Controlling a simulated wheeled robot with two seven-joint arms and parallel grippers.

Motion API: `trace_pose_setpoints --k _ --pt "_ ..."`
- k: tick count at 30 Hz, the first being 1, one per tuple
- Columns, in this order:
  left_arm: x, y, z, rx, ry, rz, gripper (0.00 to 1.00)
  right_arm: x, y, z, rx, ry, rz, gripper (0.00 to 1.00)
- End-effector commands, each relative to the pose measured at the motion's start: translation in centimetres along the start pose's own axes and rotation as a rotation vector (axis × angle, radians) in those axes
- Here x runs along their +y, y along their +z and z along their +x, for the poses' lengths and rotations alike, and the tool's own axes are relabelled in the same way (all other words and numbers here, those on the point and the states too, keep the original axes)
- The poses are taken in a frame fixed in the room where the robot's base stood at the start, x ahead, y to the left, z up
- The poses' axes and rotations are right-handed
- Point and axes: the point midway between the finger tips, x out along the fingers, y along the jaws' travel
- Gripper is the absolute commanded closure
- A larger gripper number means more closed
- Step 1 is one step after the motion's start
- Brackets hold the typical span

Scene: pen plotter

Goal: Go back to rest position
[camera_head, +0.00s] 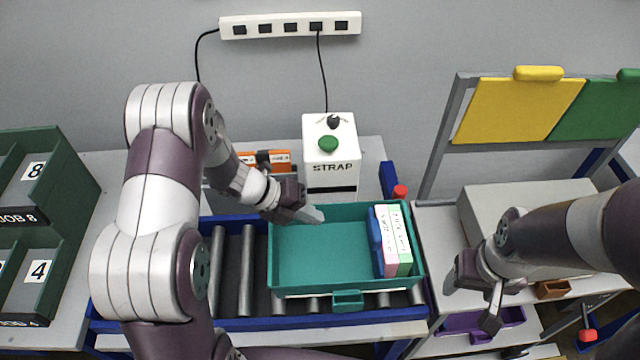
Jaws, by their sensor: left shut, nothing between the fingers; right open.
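My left gripper (309,215) is shut and empty, above the back left part of a teal tray (345,300). I cannot tell whether its tip touches anything. My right gripper (468,304) is open and empty, at the right over the front of a grey-white bench, beside the tray. The tray sits on a roller conveyor and holds several upright coloured boxes (391,240) at its right end. The left part of the tray is bare.
A white STRAP machine (330,150) with a green button stands behind the tray. Green numbered bins (50,220) are at the left. A grey box (480,215), purple bin (460,325) and yellow panel (515,110) are at the right. Bare conveyor rollers (247,270) show left of the tray.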

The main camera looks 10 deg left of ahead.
Motion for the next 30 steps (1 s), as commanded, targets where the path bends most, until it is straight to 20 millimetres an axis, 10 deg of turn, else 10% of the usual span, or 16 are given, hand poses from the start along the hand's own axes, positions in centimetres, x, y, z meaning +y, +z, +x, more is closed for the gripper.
trace_pose_setpoints --k 8,13,17,21,24,30 --pt "1.0 1.0 0.0 -0.053 0.045 -0.126 1.00 0.0 0.0 0.0 0.000 0.000 0.000 0.35" --pt "6.7 4.6 -4.4 -0.592 0.176 -1.054 1.00 0.0 0.0 0.1 0.000 0.000 0.000 0.35" --pt "8.3 -0.6 -9.8 -1.000 0.173 -1.841 1.00 0.0 0.1 0.5 0.000 0.000 0.000 0.35" --pt "5.9 -9.2 -11.6 -1.181 0.134 -2.457 1.00 0.0 0.1 0.9 0.000 0.000 0.000 0.35" --pt "3.2 -12.7 -11.4 -1.152 0.086 -2.645 1.00 0.0 0.1 1.1 0.000 0.000 0.000 0.35" --pt "1.1 -12.4 -11.4 -1.102 0.018 -2.597 1.00 0.0 0.1 1.2 0.000 0.000 0.000 0.35"
